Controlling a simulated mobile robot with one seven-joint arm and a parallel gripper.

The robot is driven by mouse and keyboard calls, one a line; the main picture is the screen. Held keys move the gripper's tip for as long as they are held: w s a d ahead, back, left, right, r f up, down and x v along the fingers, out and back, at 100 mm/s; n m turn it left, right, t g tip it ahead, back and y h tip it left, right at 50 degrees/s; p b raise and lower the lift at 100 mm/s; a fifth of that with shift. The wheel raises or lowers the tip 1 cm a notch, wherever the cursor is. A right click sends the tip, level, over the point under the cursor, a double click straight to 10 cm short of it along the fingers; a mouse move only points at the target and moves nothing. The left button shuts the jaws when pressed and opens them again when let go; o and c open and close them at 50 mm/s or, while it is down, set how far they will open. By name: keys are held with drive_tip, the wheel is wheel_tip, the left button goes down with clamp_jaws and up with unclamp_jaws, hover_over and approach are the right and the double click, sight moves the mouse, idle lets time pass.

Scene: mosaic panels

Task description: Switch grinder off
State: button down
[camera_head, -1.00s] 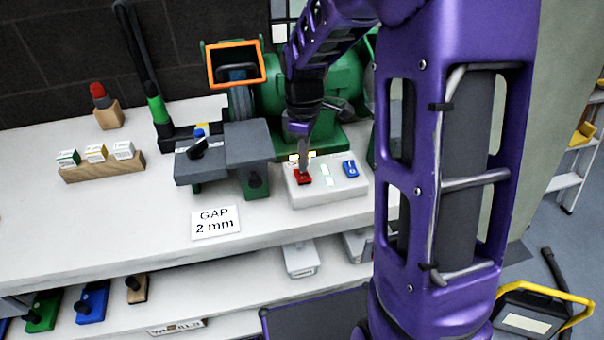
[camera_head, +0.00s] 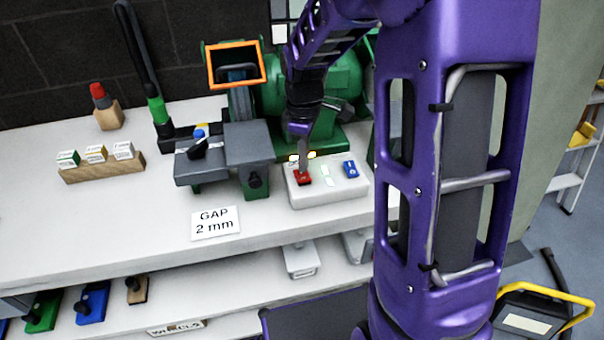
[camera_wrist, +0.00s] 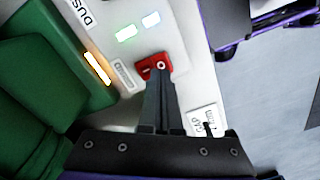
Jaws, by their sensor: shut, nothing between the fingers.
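The green bench grinder (camera_head: 270,95) stands on the white bench, with an orange-framed shield (camera_head: 235,63) and a dark tool rest (camera_head: 248,143). In front of it is a pale switch box (camera_head: 328,192) with a red rocker switch (camera_head: 303,178) at left and a blue one (camera_head: 350,169) at right. The red switch also shows in the wrist view (camera_wrist: 154,66), with lit lamps (camera_wrist: 138,26) beside it. My gripper (camera_head: 303,168) is shut and empty, pointing down with its tips at the red switch. Whether they touch it, I cannot tell.
A "GAP 2 mm" card (camera_head: 215,223) lies in front of the tool rest. A wooden block with small boxes (camera_head: 102,163) and a red-topped piece (camera_head: 105,107) stand at left. A lower shelf holds coloured blocks (camera_head: 92,302). The bench's front left is clear.

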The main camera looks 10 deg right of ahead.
sight(303, 178)
drive_tip(key=shift+f+b, duration=0.45)
drive_tip(key=shift+f, duration=1.05)
idle(1.0)
wheel_tip(303, 178, up, 7)
drive_tip(key=p, duration=0.6)
drive_tip(key=shift+r, duration=0.1)
idle(0.6)
